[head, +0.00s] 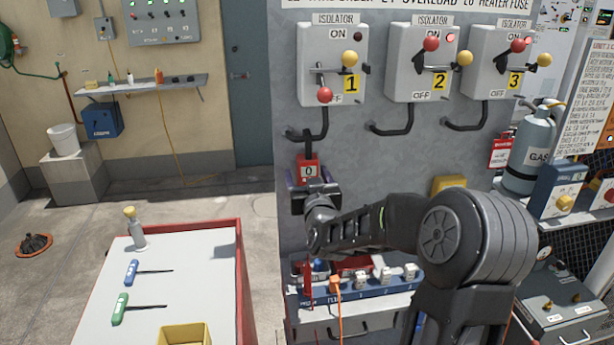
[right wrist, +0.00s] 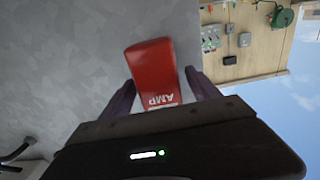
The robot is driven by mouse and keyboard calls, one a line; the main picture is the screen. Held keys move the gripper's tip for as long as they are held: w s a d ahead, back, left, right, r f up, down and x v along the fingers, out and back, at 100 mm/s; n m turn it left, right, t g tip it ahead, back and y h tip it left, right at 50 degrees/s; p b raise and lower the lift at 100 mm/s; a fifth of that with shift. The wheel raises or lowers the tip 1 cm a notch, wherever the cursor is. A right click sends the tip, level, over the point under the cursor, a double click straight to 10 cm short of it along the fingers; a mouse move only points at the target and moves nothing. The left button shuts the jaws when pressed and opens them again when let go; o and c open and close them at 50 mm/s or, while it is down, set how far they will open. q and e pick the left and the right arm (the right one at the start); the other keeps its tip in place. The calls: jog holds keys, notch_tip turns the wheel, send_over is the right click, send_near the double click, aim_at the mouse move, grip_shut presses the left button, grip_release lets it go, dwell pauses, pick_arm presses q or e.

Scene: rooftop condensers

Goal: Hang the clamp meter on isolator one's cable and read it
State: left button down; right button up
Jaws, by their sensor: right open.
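The red clamp meter (head: 308,166) is at the lower end of isolator one's cable (head: 323,122), with "0" on its display. Its top meets the cable's bend; I cannot tell whether its jaw is closed around it. My right gripper (head: 307,188) is just below the meter, fingers open on either side of its lower part. In the right wrist view the red meter body (right wrist: 152,75), marked AMP, stands between the two purple fingers. Isolator one (head: 333,88) has its red knob low near OFF, its yellow knob high and its lamp dark. My left gripper is not in view.
Isolators two (head: 421,85) and three (head: 495,82) show lit red lamps. A red-edged bench (head: 190,265) with screwdrivers is at left, a gas cylinder (head: 530,160) at right. Floor behind the bench is mostly clear.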

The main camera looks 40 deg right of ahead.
jog(key=shift+s, duration=0.1)
jog(key=b+v, duration=0.2)
jog(key=v, duration=0.5)
jog(key=shift+s+a, duration=0.2)
jog(key=shift+s, duration=0.1)
jog(key=shift+r, duration=0.1)
